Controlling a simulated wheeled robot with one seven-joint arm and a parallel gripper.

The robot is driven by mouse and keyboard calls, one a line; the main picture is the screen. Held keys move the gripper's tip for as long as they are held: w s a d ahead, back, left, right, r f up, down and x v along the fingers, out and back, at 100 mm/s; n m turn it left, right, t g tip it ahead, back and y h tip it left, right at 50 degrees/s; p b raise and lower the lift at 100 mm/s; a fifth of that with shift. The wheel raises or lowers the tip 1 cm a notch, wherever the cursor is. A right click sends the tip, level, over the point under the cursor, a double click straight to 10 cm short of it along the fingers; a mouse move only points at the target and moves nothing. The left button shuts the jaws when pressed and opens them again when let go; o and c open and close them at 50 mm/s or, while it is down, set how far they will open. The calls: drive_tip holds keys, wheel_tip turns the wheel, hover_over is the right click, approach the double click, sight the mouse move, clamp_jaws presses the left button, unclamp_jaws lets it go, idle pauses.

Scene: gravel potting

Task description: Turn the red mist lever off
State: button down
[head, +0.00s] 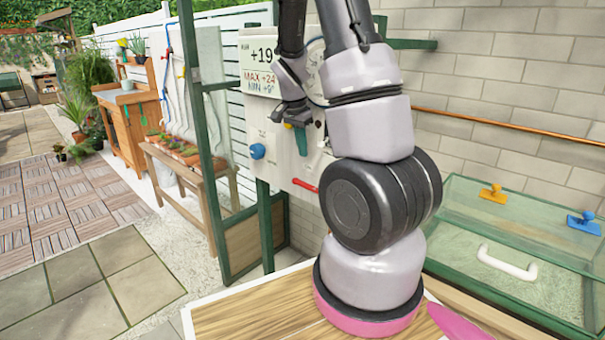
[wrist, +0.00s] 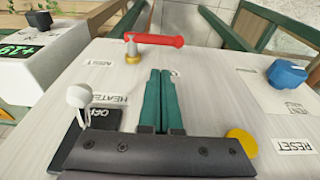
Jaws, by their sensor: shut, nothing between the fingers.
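The red mist lever (wrist: 157,40) shows in the wrist view at the top centre, on a brass pivot (wrist: 132,56) beside a label that seems to read MIST. Its handle extends to the right from the pivot in that view. In the head view the red lever (head: 304,185) sticks out low on the white control panel (head: 264,128), partly hidden by my arm. My gripper (wrist: 160,72) has its green fingers pressed together and empty. The tips appear just below the lever in the wrist view, with a gap between. My gripper (head: 300,150) also shows in front of the panel in the head view.
A blue knob (wrist: 287,74), a yellow button (wrist: 242,142) and a white-knobbed lever (wrist: 80,97) by a black OFF plate share the panel. A green post (head: 200,130) stands left of the panel. A glass-lidded box (head: 530,250) is at right.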

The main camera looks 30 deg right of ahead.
sight(302, 182)
drive_tip(key=x, duration=0.2)
drive_tip(key=a+x, duration=0.1)
drive_tip(key=x, duration=0.5)
drive_tip(key=shift+s+a+f, duration=0.2)
drive_tip(key=shift+s+f, duration=0.05)
drive_tip(key=shift+s, duration=0.05)
